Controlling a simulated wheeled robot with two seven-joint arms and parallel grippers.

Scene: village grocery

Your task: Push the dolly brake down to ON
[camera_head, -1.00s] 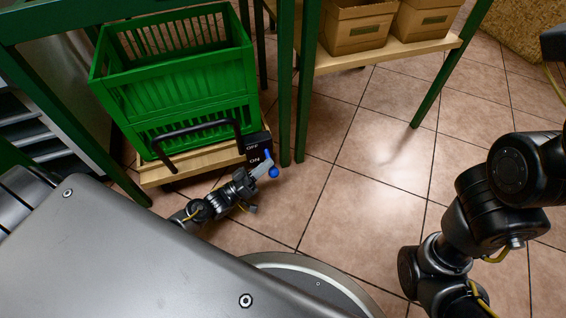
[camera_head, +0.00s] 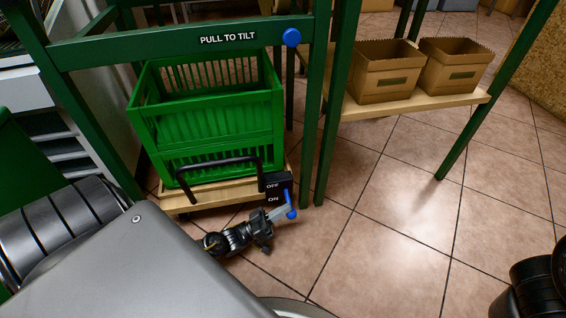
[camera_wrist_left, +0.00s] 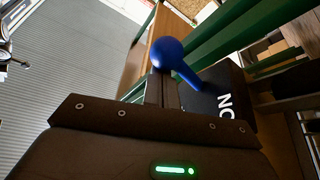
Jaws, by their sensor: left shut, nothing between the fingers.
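The dolly (camera_head: 228,190) is a low wooden deck carrying green crates, with a black bar handle (camera_head: 215,161). On its right end is a black brake plate (camera_head: 278,183) marked OFF above ON. The blue brake lever (camera_head: 291,213) hangs low beside the ON mark, its round knob at the bottom. My left gripper (camera_head: 283,211) is shut and empty, its fingertips close beside the lever; contact is unclear. In the left wrist view the blue knob (camera_wrist_left: 168,54) shows just beyond the fingertips (camera_wrist_left: 161,85). My right gripper is out of view; part of my right arm is at lower right.
A green frame with a "PULL TO TILT" bar (camera_head: 226,40) and a blue knob (camera_head: 291,37) stands over the green crates (camera_head: 212,120). Its posts are close right of the brake. Cardboard boxes (camera_head: 385,72) sit on a wooden shelf (camera_head: 440,102). Tiled floor is clear at right.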

